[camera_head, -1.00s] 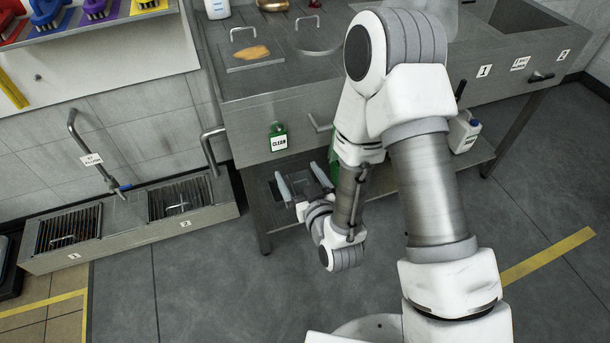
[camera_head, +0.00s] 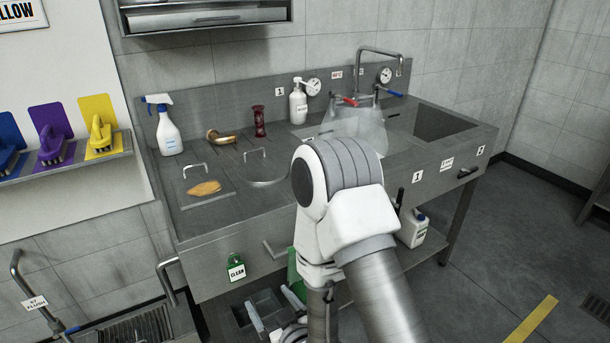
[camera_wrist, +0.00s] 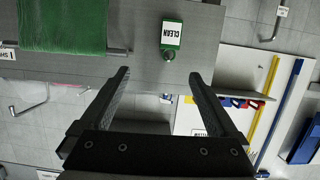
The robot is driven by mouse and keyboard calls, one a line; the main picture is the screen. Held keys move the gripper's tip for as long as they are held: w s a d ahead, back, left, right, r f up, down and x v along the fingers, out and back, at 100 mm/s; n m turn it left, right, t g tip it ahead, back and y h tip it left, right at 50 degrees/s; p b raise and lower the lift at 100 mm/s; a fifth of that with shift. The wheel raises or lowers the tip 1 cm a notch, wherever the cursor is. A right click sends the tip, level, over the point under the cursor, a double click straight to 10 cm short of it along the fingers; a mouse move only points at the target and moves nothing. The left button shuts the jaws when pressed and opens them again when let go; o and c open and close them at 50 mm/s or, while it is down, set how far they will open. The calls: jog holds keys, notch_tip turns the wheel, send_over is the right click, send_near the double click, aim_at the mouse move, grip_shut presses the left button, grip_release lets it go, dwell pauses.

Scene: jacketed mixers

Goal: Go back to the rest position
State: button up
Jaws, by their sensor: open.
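My gripper (camera_head: 273,308) hangs low in front of the steel sink bench, at the bottom of the head view. In the wrist view my gripper (camera_wrist: 158,75) has its two dark fingers wide apart with nothing between them. A green tag marked CLEAN (camera_head: 236,268) hangs on the bench front; in the wrist view the CLEAN tag (camera_wrist: 171,38) is just beyond the fingertips, apart from them. My arm hides part of the bench front and lower shelf.
A green cloth (camera_wrist: 60,25) hangs on a bar beside the tag. On the bench stand a spray bottle (camera_head: 168,130), a pump bottle (camera_head: 298,102) and an orange-tan piece (camera_head: 204,188). A white jug (camera_head: 413,229) is below. Brushes (camera_head: 101,135) sit on the left shelf. Floor at right is clear.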

jog(key=w+d+r+m+g+h+p, duration=0.1)
jog(key=w+d+r+g+h+p, duration=0.15)
jog(key=d+r, duration=0.55)
jog(key=w+d+r+m+g+h+p, duration=0.1)
jog(key=d+r+m+h+p, duration=0.3)
jog(key=r, duration=0.8)
jog(key=s+d+r+g, duration=0.1)
jog(key=s+d+r, duration=0.2)
jog(key=s, duration=0.3)
jog(key=s+d+r+g, duration=0.1)
jog(key=s+d+r, duration=0.3)
jog(key=s+r, duration=0.2)
jog(key=s+d+r+m+g, duration=0.1)
jog(key=s+d+r, duration=0.2)
jog(key=s+r, duration=0.2)
jog(key=s+h+p, duration=0.1)
jog(key=s, duration=0.1)
jog(key=shift+s+d+g, duration=0.25)
jog(key=shift+s+g, duration=0.05)
jog(key=shift+g, duration=0.05)
